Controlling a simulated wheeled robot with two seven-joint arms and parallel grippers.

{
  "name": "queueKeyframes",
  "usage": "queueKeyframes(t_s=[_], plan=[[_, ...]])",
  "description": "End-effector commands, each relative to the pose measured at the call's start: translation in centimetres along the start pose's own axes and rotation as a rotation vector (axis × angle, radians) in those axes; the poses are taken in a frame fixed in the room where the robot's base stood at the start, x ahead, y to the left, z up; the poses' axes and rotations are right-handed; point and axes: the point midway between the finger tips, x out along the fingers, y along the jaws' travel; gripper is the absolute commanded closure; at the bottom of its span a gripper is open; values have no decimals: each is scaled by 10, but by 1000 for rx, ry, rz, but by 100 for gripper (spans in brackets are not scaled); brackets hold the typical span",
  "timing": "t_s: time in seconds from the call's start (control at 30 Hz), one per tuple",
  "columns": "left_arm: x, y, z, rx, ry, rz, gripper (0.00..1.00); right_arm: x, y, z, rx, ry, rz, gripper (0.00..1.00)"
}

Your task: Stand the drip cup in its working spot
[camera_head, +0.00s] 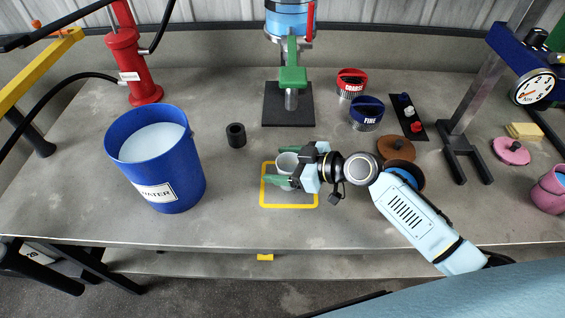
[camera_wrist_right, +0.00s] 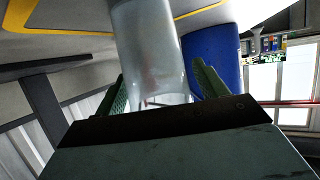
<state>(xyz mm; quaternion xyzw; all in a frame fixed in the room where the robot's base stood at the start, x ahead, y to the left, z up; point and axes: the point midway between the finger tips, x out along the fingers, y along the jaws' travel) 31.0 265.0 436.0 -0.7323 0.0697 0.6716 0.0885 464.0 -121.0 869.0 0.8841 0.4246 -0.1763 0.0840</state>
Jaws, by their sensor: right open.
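The drip cup (camera_head: 286,163) is a pale translucent cup. It stands inside a yellow square outline (camera_head: 290,206) on the bench, toward the outline's upper part. My right gripper (camera_head: 284,172) reaches in from the right with its green fingers open at the cup. In the right wrist view the cup (camera_wrist_right: 150,50) sits between the two spread fingers (camera_wrist_right: 162,88), with a gap visible at the right finger. The gripper hides part of the cup and of the outline's right side. My left gripper is not in view.
A blue water bucket (camera_head: 180,183) stands left, with a black ring (camera_head: 236,135) near it. Behind are a disperser with a black base (camera_head: 288,105), a red COARSE jar (camera_head: 351,84) and a blue FINE jar (camera_head: 366,113). A brown lid (camera_head: 397,148) lies right. The front bench strip is clear.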

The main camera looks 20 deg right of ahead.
Motion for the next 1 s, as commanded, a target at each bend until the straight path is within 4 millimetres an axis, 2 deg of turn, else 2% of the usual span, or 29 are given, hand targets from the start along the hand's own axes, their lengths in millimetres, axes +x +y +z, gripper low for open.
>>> queueKeyframes(t_s=[0.07,0.17,0.4,0.6,0.8,1.0], plan=[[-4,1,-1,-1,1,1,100,-2,0,-3,0,0,0,28],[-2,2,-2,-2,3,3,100,-16,1,0,-1,-2,1,28],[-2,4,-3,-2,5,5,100,-68,0,0,-3,-5,-1,28],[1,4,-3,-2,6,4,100,-104,0,0,0,-2,-1,28],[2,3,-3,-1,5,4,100,-119,0,-1,-1,-1,-1,28],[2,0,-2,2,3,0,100,-121,0,-2,0,1,-1,28]])
